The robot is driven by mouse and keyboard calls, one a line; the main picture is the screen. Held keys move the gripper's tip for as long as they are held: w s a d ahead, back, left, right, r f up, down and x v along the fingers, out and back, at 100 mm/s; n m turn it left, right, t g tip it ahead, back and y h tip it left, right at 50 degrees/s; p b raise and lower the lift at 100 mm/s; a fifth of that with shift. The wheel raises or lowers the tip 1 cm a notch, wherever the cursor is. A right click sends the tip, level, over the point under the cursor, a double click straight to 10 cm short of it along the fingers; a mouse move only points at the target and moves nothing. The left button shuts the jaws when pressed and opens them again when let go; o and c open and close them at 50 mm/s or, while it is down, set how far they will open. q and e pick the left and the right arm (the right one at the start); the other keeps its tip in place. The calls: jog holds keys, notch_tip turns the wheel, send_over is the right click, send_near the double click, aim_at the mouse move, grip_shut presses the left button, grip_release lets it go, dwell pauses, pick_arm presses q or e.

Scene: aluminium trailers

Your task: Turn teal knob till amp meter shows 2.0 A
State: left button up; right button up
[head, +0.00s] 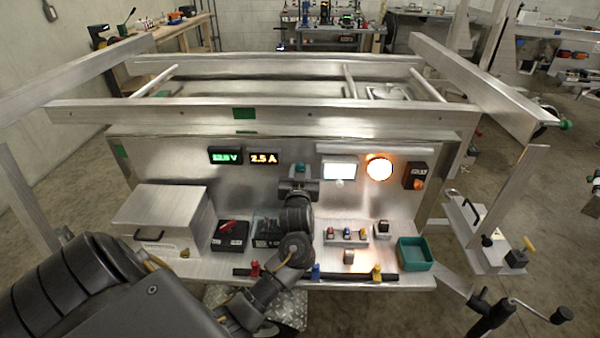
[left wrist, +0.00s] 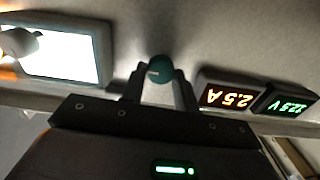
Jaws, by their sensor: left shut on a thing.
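The teal knob (head: 300,168) is on the upright metal panel, to the right of the amp meter. The amp meter (head: 264,158) reads 2.5 A in orange digits. My left gripper (head: 299,180) is at the panel, shut on the teal knob, and covers part of it in the head view. The amp meter also shows there upside down (left wrist: 227,97). My right gripper is in neither view.
A green voltage meter (head: 225,156) is left of the amp meter. A lit white screen (head: 339,170) and a glowing orange lamp (head: 379,168) are to the right. Below, the shelf holds a metal box (head: 160,215), black boxes, small switches and a teal tray (head: 414,254).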

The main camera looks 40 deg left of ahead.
pick_arm(q)
jog(key=n+b, duration=0.1)
jog(key=n, duration=0.3)
jog(key=shift+f, duration=0.1)
jog(key=shift+s+n+b, duration=0.1)
jog(key=shift+n+b, duration=0.45)
jog(key=shift+n, duration=1.65)
jog(key=o, duration=0.9)
jog(key=shift+o, duration=0.2)
jog(key=b+v, duration=0.1)
jog(key=v, duration=0.6)
jog(key=shift+s+d, duration=0.15)
jog(key=shift+s, duration=0.05)
